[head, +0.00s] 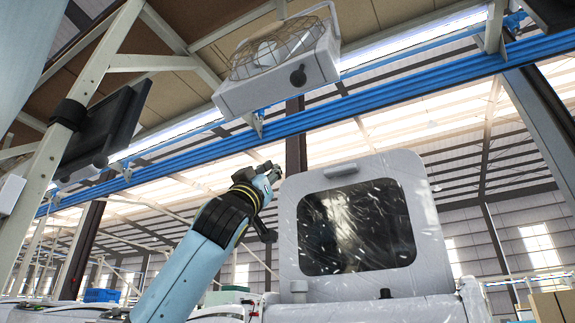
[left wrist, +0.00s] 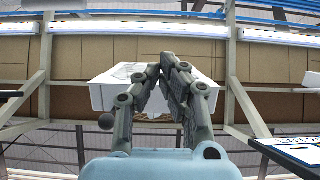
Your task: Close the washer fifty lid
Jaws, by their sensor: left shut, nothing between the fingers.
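The washer fifty lid (head: 289,235) is a pale panel with a dark, scratched window and a small handle (head: 340,170) on its top edge. It stands raised, nearly upright, above the white washer body (head: 370,311) in the head view. My left gripper (head: 273,172) is just left of the lid's upper left corner, with a gap in the picture; its depth from the lid is unclear. In the left wrist view its fingers (left wrist: 168,60) meet at the tips, shut and empty, pointing at the ceiling structure. The lid does not show there. My right gripper is not in view.
A pale post with a dark monitor (head: 105,130) stands at left. Cardboard boxes (head: 553,305) are at lower right.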

